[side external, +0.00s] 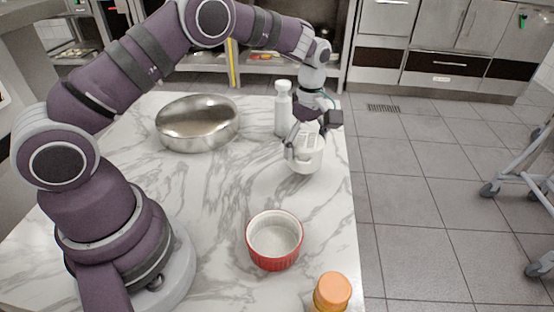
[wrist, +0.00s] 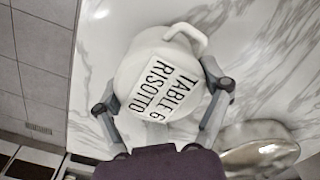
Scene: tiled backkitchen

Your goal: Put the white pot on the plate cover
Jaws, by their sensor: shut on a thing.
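The white pot (side external: 305,160) is near the right edge of the marble counter. My gripper (side external: 307,143) reaches down over it with a finger on each side and is shut on it. In the wrist view the pot (wrist: 143,72) sits between the two fingers of my gripper (wrist: 163,97), with a handle at its top and black "TABLE 6 RISOTTO" lettering. I cannot tell whether its base touches the counter. The plate cover looks to be the round, shiny metal piece (side external: 197,124) at the back left of the counter; part of it shows in the wrist view (wrist: 262,155).
A white bottle (side external: 283,108) stands just behind the pot, close to my gripper. A red ramekin (side external: 274,258) and an orange-capped bottle (side external: 333,290) stand nearer the front. The counter (side external: 205,190) is clear between the pot and the metal piece.

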